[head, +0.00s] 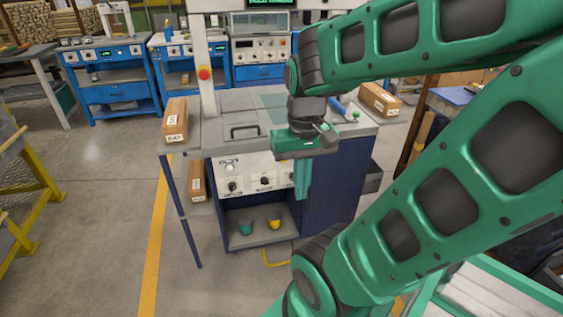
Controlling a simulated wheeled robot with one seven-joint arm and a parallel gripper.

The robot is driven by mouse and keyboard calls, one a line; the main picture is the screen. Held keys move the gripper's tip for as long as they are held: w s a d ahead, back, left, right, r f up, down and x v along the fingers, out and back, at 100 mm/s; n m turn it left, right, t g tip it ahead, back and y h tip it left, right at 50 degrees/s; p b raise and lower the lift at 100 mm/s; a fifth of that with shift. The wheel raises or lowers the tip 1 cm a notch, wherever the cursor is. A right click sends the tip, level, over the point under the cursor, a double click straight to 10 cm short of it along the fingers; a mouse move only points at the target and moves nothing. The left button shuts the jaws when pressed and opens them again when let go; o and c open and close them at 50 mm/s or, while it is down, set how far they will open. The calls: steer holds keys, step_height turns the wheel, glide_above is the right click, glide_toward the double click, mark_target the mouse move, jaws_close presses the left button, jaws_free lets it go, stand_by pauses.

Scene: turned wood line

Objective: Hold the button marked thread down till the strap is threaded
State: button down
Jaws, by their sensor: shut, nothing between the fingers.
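The strapping machine (225,112) stands in the middle of the head view, with a grey top and an upright arch post. Its white front control panel (246,171) carries a pale round button (230,167) at the upper left and dark knobs in a row below. The panel's lettering is too small to read, so I cannot tell which control is marked thread. My gripper (302,196) is shut and empty, pointing down in front of the panel's right part and hiding some of it. I cannot tell whether it touches the panel. No strap is clearly visible.
A red button (204,73) sits on the arch post. A boxed pack (175,120) lies on the left side shelf and another (379,99) at the right. Two small cups, teal (246,228) and yellow (274,221), stand on the lower shelf.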

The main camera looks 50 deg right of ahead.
steer(key=shift+d, duration=0.2)
steer(key=w+d+f+m+t, duration=0.2)
steer(key=w+d+f, duration=0.4)
steer(key=w+f, duration=0.2)
steer(key=w+d+f+m+t, duration=0.1)
steer(key=w+d+f+t, duration=0.1)
steer(key=w+d+f, duration=0.45)
steer(key=w+d+f+m+t+h, duration=0.1)
steer(key=w+d+f+m+t, duration=0.4)
steer(key=d+f+m, duration=0.3)
steer(key=shift+w+d+f+t+h, duration=0.35)
steer(key=shift+w+d+f, duration=0.3)
steer(key=shift+d+f, duration=0.3)
steer(key=w+d, duration=0.4)
steer(key=w, duration=0.3)
steer(key=shift+w+d, duration=0.2)
steer(key=shift+d, duration=0.1)
